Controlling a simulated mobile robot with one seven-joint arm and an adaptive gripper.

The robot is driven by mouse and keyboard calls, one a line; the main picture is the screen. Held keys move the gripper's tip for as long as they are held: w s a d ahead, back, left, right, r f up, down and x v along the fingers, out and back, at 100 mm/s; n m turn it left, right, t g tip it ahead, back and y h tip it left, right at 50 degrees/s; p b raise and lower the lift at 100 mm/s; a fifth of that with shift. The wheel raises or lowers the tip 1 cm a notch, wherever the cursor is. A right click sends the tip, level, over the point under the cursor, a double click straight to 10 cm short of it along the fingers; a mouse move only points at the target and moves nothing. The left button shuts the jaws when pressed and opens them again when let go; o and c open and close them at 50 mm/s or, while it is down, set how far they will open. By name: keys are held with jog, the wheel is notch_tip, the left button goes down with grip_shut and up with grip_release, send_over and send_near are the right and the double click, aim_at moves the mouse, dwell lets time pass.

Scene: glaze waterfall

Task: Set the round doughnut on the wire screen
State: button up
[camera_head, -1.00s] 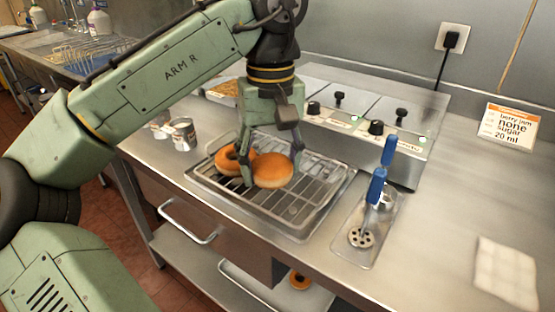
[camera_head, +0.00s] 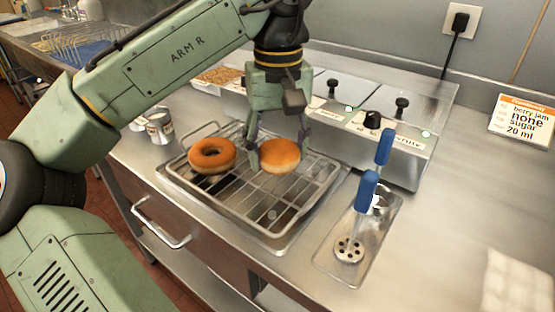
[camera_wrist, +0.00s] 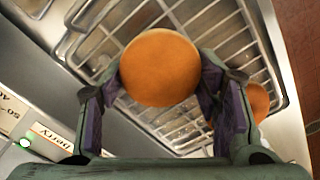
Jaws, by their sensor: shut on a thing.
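The round doughnut (camera_head: 280,157) is a golden-brown ball-like bun without a hole. My gripper (camera_head: 279,150) is shut on it, one finger on each side. In the wrist view the round doughnut (camera_wrist: 160,67) sits between the fingers (camera_wrist: 155,95). It is over the right part of the wire screen (camera_head: 232,196); whether it touches the wires I cannot tell. A ring doughnut (camera_head: 212,155) with a hole lies on the left part of the screen. In the wrist view the ring doughnut (camera_wrist: 257,101) is partly hidden behind a finger.
A warmer with lidded wells (camera_head: 365,125) stands right behind the screen. Blue-handled tools (camera_head: 367,190) stand in a small tray (camera_head: 335,262) to the right. A can (camera_head: 160,128) is at the left. A sign (camera_head: 523,120) stands at the back right. The front of the screen is clear.

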aim_at(278, 162)
jog(key=shift+f, duration=1.4)
jog(key=shift+f, duration=0.1)
jog(key=o, duration=1.1)
notch_tip(278, 162, up, 12)
jog(key=shift+r+p, duration=0.15)
jog(key=shift+p, duration=0.4)
jog(key=shift+w, duration=0.1)
